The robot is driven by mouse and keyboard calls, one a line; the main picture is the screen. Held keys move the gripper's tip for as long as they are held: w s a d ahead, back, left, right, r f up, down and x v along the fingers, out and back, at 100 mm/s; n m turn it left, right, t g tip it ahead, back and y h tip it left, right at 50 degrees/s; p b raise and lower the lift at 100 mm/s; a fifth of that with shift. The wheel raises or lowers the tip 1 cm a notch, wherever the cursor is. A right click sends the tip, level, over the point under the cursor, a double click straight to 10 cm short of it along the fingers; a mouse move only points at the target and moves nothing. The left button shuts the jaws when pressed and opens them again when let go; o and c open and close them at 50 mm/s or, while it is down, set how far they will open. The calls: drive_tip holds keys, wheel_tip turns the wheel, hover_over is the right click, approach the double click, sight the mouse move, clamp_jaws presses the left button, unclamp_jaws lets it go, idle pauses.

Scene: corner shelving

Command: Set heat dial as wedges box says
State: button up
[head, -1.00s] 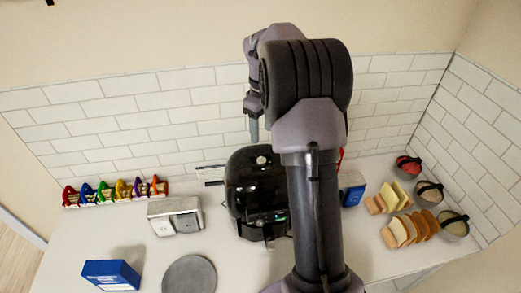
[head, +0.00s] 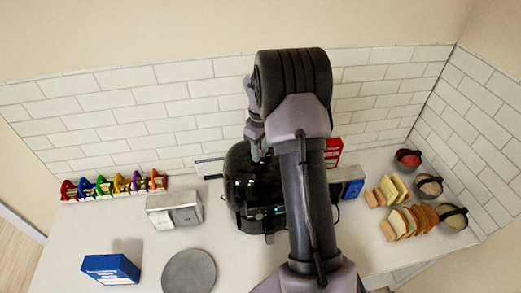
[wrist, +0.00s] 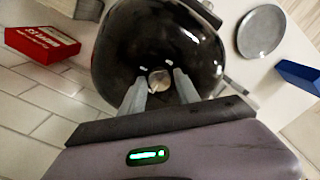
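The black rounded appliance (head: 240,185) stands at the middle of the counter. Its round silver dial (wrist: 159,80) is on top and shows in the wrist view. My gripper (wrist: 160,88) is above the appliance, its two fingers apart, one on each side of the dial. I cannot tell whether they touch it. In the head view my gripper (head: 257,150) is partly hidden by my arm. A red box (head: 333,152) with white print stands behind the arm and also shows in the wrist view (wrist: 42,44). Its print is too small to read, so I cannot tell which box is for wedges.
A blue box (head: 353,188) stands right of the appliance, another blue box (head: 111,268) at front left. A metal two-part container (head: 174,208), a grey round plate (head: 189,272), a rack of colourful packets (head: 115,186), bread slices (head: 408,221) and bowls (head: 430,186) surround it.

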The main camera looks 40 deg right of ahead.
clamp_jaws()
